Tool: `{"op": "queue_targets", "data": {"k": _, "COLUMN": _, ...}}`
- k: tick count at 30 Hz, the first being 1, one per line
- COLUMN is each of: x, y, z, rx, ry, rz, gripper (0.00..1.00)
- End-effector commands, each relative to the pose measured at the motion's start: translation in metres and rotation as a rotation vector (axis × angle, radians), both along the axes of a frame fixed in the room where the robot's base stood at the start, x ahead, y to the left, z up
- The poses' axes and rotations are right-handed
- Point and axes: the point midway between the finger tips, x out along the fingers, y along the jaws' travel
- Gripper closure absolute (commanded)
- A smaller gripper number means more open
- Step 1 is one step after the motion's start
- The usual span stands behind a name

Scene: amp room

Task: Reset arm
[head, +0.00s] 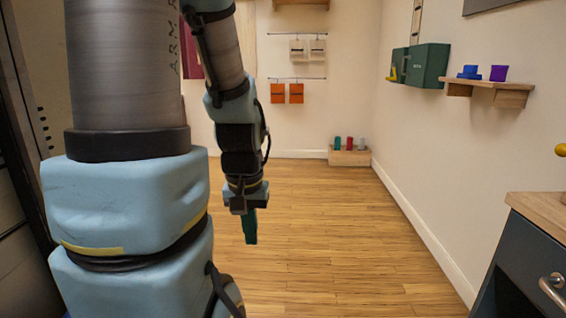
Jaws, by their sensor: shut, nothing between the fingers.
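My gripper (250,238) hangs at the end of my arm, left of the picture's middle, pointing down. Its dark green fingers are shut together and hold nothing. It is above open wooden floor (330,230), apart from any object. My arm is bent, with its thick upper part filling the left of the view and its thinner forearm coming down behind it.
A cabinet (530,250) with a wooden top stands at the lower right. A wooden shelf (490,91) and green box (428,66) are on the right wall. A low wooden box (350,157) stands at the back. A dark rack (22,150) is at the left.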

Motion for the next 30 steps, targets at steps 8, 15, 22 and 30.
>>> {"op": "queue_targets", "data": {"k": 8, "x": 0.0, "y": 0.0, "z": 0.103, "rx": 0.0, "ry": 0.0, "rz": 0.0, "gripper": 1.0}}
{"op": "queue_targets", "data": {"k": 15, "x": 0.0, "y": 0.0, "z": 0.161, "rx": 0.0, "ry": 0.0, "rz": 0.0, "gripper": 1.0}}
{"op": "queue_targets", "data": {"k": 22, "x": 0.0, "y": 0.0, "z": 0.178, "rx": 0.0, "ry": 0.0, "rz": 0.0, "gripper": 1.0}}
{"op": "queue_targets", "data": {"k": 30, "x": 0.0, "y": 0.0, "z": 0.176, "rx": 0.0, "ry": 0.0, "rz": 0.0, "gripper": 1.0}}
